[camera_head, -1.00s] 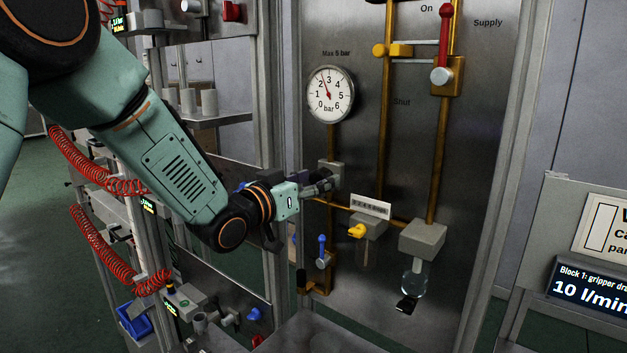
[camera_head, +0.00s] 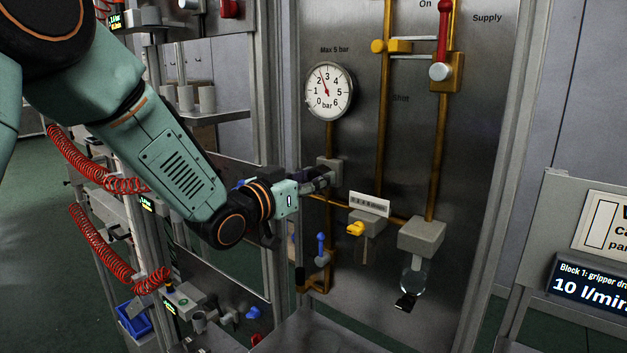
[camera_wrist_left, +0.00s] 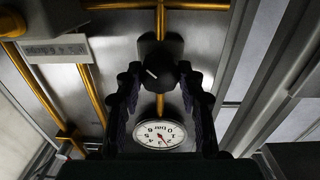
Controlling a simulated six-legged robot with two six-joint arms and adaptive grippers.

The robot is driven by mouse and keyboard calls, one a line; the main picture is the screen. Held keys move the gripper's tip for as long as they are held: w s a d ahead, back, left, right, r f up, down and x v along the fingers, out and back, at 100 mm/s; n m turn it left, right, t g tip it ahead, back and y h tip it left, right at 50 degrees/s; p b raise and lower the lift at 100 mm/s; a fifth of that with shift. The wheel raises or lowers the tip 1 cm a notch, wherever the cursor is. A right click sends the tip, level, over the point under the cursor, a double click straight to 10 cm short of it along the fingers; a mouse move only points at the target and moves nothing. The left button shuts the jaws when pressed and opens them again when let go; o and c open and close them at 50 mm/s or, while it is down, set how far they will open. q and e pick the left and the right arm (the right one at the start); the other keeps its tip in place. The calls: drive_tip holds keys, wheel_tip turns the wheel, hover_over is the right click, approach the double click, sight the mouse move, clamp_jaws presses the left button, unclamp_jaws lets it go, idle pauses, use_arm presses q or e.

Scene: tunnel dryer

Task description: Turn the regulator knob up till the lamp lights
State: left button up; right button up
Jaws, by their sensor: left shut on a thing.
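The regulator knob (camera_wrist_left: 157,70) is dark with a white mark and sits on a grey block (camera_head: 334,170) on the metal panel. My left gripper (camera_wrist_left: 158,84) is shut on it, one finger on each side. In the head view my left gripper (camera_head: 322,181) reaches the block from the left, and its fingers hide the knob. The round pressure gauge (camera_head: 329,91) is above the block; its needle points between 2 and 3 bar. It shows upside down in the left wrist view (camera_wrist_left: 160,135). I cannot make out a lamp. My right gripper is not in view.
A yellow valve handle (camera_head: 355,229) and a blue lever (camera_head: 321,244) are on the panel near my gripper. A red supply lever (camera_head: 443,35) is higher up. A glass bowl (camera_head: 413,281) hangs at lower right. Red coiled hoses (camera_head: 100,250) hang at left.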

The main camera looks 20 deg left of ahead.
use_arm(q)
drive_tip(key=o, duration=0.8)
drive_tip(key=shift+c, duration=0.2)
drive_tip(key=o, duration=0.4)
drive_tip(key=shift+s+a+r, duration=0.1)
drive_tip(key=shift+s+r, duration=0.05)
drive_tip(key=shift+s, duration=0.1)
drive_tip(key=shift+w, duration=0.1)
drive_tip(key=v, duration=1.2)
